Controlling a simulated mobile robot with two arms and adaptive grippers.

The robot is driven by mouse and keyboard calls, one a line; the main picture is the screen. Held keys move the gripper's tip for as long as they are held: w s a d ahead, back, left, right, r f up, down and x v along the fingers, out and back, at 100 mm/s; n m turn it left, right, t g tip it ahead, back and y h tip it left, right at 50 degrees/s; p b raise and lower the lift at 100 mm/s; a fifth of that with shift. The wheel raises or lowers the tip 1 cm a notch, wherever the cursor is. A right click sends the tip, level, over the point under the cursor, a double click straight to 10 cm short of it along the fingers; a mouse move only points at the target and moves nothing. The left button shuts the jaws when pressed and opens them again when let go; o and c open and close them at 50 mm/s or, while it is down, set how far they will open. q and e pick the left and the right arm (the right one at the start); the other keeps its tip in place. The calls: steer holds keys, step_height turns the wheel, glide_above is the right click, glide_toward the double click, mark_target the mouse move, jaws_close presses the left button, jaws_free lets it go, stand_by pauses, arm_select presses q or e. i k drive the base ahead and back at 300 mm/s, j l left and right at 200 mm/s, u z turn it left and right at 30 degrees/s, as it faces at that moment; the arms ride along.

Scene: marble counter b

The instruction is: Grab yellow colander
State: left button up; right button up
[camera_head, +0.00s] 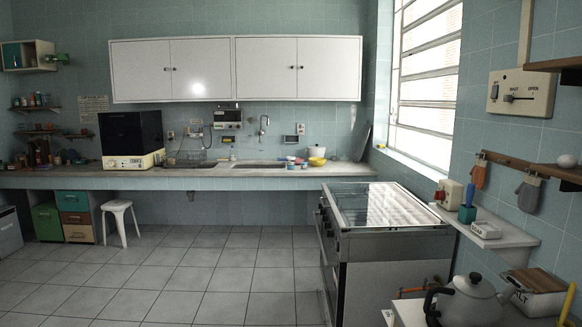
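A small yellow bowl-shaped thing (317,161), which looks like the yellow colander, sits on the far marble counter (215,172), right of the sink. A white rounded item (316,152) rests in or just behind it. It is too small to make out any holes. Neither of my grippers shows in this view.
A stove (388,208) with a glass top stands at centre right, between me and the counter's right end. A white stool (121,222) stands at the left. A kettle (470,302) is close at bottom right. The tiled floor (215,265) at centre left is clear.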

mark_target(315, 162)
steer(key=i+j, duration=0.3)
steer(key=i, duration=0.2)
steer(key=i+j+u, duration=0.1)
steer(key=i+j, duration=0.2)
steer(key=i, duration=0.15)
steer(key=i+j, duration=0.2)
steer(key=i, duration=0.3)
steer(key=i+j+u, duration=0.1)
steer(key=i+j, duration=0.15)
steer(key=i, duration=2.4)
steer(key=i+z, duration=0.1)
steer(key=i, duration=0.65)
steer(key=i+z, duration=0.1)
steer(key=i, duration=0.6)
steer(key=i+j+z, duration=0.15)
steer(key=i, duration=0.6)
